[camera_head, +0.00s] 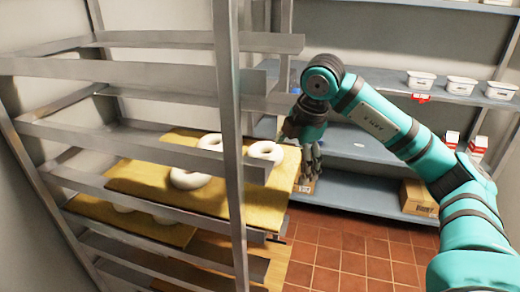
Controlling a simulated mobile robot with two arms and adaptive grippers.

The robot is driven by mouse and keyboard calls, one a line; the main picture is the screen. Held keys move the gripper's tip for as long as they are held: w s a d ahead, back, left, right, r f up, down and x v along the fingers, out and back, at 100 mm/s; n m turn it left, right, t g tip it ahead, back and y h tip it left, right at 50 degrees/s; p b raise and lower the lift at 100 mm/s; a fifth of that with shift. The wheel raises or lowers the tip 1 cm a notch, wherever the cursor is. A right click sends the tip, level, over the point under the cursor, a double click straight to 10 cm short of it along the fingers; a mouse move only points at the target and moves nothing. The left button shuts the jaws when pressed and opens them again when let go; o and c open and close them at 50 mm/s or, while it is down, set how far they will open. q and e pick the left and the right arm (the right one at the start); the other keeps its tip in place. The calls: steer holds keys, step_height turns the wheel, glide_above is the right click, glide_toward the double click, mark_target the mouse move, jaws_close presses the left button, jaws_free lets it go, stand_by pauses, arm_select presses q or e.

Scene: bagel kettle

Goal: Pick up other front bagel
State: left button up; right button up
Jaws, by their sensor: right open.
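Several pale, ring-shaped bagels lie on a wooden board (225,194) on the metal rack. One bagel (190,179) is near the board's front edge, partly behind a rail. A second bagel (211,142) lies further back. My right gripper (311,166) hangs fingers down just right of the board's right end. It is open and apart from the bagels. Its fingers are small and dark in this view. My left gripper is not in view.
The rack's post (230,130) and rails stand in front of the bagels. A lower board (130,222) holds more bagels, partly hidden. Behind my right arm, blue-grey shelves (365,195) hold white tubs (421,80) and a cardboard box (418,198). The tiled floor (350,255) is clear.

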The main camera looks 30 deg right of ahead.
mark_target(268, 152)
steer(key=w, duration=0.1)
steer(key=w+p, duration=0.1)
steer(key=w, duration=0.1)
steer(key=shift+r, duration=0.4)
steer(key=w+p, duration=0.1)
steer(key=w, duration=0.2)
steer(key=shift+w+d+f, duration=0.1)
steer(key=shift+w+f, duration=0.05)
steer(key=shift+w, duration=0.2)
steer(key=shift+w+d+p, duration=0.1)
steer(key=shift+w+p, duration=0.4)
steer(key=shift+w, duration=0.75)
steer(key=p+x, duration=0.1)
steer(key=x, duration=0.4)
steer(key=shift+f, duration=0.2)
steer(key=c, duration=0.8)
steer(key=shift+s, duration=0.35)
steer(key=c, duration=1)
steer(key=shift+f, duration=0.1)
jaws_close()
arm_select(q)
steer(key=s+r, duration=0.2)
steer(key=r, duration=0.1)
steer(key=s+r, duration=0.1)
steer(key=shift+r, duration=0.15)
arm_select(e)
steer(key=shift+w, duration=0.3)
